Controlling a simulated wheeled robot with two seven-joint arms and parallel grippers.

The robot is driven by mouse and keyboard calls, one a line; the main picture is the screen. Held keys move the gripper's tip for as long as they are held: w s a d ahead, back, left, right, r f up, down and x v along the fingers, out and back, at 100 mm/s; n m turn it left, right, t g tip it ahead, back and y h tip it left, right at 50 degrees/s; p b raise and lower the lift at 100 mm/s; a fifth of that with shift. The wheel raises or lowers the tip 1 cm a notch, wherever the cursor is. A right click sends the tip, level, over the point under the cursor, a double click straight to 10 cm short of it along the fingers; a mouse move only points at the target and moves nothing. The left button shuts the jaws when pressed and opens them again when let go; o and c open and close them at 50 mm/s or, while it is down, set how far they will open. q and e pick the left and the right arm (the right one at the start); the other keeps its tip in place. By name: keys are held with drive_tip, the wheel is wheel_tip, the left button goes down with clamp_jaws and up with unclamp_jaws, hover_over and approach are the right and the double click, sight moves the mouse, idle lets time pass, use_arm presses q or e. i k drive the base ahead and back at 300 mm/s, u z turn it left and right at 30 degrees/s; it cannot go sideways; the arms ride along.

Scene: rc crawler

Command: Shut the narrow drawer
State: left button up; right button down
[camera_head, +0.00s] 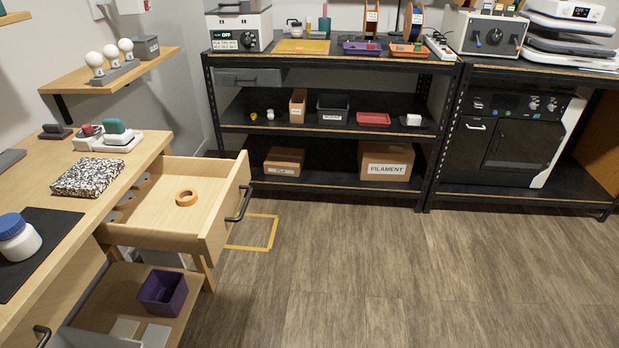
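A light wooden drawer (220,196) with a black bar handle (239,204) stands pulled out from the wooden desk at the left. A tan ring, like a roll of tape (186,198), lies inside it. A grey drawer front (248,77) sits under the top of the black shelf at the back and looks shut. Another black handle (42,336) shows at the bottom left; how far its drawer is out cannot be told. Neither of my grippers is in view.
A purple bin (162,291) stands on a low wooden surface below the open drawer. Yellow tape (272,232) marks the floor. The floor (400,270) at the right is clear.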

sight(156, 222)
drive_tip(key=u, duration=0.2)
drive_tip(key=i, duration=1.05)
drive_tip(key=u, duration=0.7)
